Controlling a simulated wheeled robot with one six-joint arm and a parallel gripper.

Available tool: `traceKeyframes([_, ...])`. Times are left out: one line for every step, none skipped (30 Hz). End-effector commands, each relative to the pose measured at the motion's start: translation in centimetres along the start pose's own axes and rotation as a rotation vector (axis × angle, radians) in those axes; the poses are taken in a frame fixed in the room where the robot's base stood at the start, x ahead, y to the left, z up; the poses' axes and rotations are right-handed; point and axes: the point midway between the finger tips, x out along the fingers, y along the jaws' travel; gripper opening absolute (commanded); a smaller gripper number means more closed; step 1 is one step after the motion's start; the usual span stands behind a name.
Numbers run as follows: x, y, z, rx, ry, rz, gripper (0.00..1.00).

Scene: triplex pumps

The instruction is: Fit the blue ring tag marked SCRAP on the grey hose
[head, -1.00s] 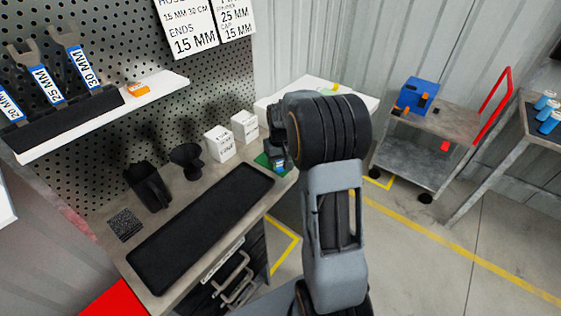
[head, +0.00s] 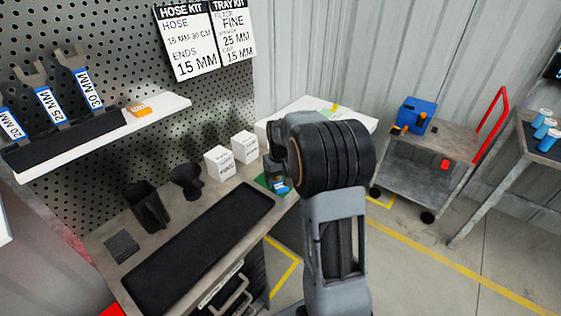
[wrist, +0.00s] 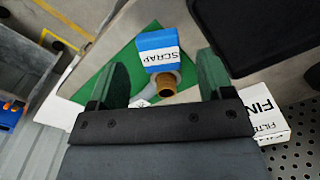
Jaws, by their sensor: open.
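The blue tag (wrist: 158,45) with a white SCRAP label lies over the green mat (wrist: 75,85) in the wrist view. A short piece of the grey hose (wrist: 151,94) with a brass end (wrist: 166,83) shows just below the tag. The tag touches or overlaps the hose; I cannot tell whether its ring is around it. My gripper (wrist: 164,62) is open, with one green finger on each side of the tag and hose and gaps on both sides. In the head view the tag (head: 281,188) is a small blue patch at the bench's right end, and my arm hides most of the gripper.
A black tray (head: 200,245) fills the bench front. White boxes (head: 220,162) and black holders (head: 147,207) stand behind it. A shelf of wrenches (head: 120,125) hangs on the pegboard. A cart with a blue object (head: 418,115) stands right, with open floor between.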

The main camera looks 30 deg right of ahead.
Motion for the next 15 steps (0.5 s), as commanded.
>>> traceKeyframes([-1.1, 0.0, 0.0, 0.000, 0.005, 0.001, 0.74])
traceKeyframes([-1.7, 0.0, -0.1, 0.000, 0.006, 0.001, 0.74])
traceKeyframes([-2.6, 0.0, -0.1, 0.000, 0.006, 0.001, 0.74])
traceKeyframes([-3.2, 0.0, -0.1, 0.000, 0.006, 0.001, 0.74])
traceKeyframes([-3.9, 0.0, 0.0, 0.000, 0.005, 0.001, 0.74])
traceKeyframes([-4.7, 0.0, -0.1, 0.000, 0.005, 0.001, 0.74])
traceKeyframes([-5.3, 0.0, -0.1, 0.000, 0.006, 0.001, 0.74])
traceKeyframes([-5.9, 0.0, -0.1, 0.000, 0.005, 0.001, 0.74])
traceKeyframes([-6.7, 0.0, -0.1, 0.000, 0.005, 0.001, 0.74])
traceKeyframes([-7.2, 0.0, 0.0, 0.000, 0.004, 0.001, 0.74])
traceKeyframes([-7.7, 0.0, -0.1, 0.000, 0.005, 0.001, 0.74])
traceKeyframes([-8.4, 0.0, 0.0, 0.000, 0.004, 0.001, 0.74])
traceKeyframes([-8.8, 0.0, 0.0, 0.000, 0.004, 0.001, 0.74])
traceKeyframes([-9.2, 0.0, 0.0, 0.000, 0.003, 0.001, 0.74])
traceKeyframes([-9.7, 0.0, 0.0, 0.000, 0.003, 0.001, 0.74])
